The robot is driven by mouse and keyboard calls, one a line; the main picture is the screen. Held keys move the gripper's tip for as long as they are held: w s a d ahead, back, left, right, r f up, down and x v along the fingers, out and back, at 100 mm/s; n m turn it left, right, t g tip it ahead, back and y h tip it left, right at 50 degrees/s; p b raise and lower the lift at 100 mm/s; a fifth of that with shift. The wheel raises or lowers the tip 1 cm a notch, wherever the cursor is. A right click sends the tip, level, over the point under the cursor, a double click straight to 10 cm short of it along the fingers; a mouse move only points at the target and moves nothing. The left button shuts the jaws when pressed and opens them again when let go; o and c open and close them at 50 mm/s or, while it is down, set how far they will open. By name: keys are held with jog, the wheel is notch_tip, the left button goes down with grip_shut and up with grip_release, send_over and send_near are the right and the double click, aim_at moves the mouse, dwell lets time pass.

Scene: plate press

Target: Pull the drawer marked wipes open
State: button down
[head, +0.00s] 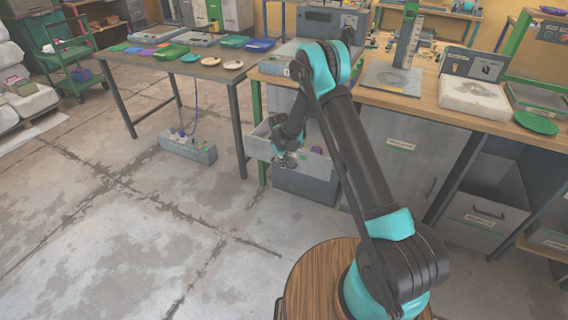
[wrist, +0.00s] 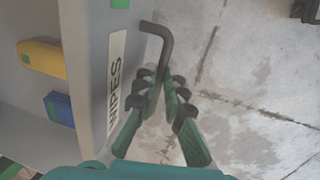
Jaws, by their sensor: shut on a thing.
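The drawer marked wipes (wrist: 95,60) stands out from its cabinet in the wrist view, its inside showing at the left. Its white label (wrist: 116,85) reads WIPES. A dark bent bar handle (wrist: 160,35) is fixed to its front. My gripper (wrist: 162,88) is shut on this handle, with green fingers and dark pads on either side of it. In the head view the light grey drawer (head: 258,146) sticks out under the bench, and my gripper (head: 285,161) is at its front. My arm hides part of the drawer.
A yellow-orange item (wrist: 45,58) and a blue item (wrist: 58,108) lie inside the drawer. A grey box with knobs (head: 188,149) stands on the floor to the left, near the table legs. The concrete floor before the drawer is clear.

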jog(key=s, duration=0.1)
jog(key=s+a, duration=0.1)
jog(key=s, duration=0.1)
jog(key=shift+s+a, duration=0.15)
jog(key=c, duration=1.9)
grip_release()
jog(key=r, duration=0.4)
jog(key=s+r, duration=0.1)
jog(key=r, duration=0.3)
jog(key=s+r, duration=0.1)
jog(key=r, duration=0.2)
jog(key=shift+a+r, duration=0.35)
jog(key=shift+r, duration=0.05)
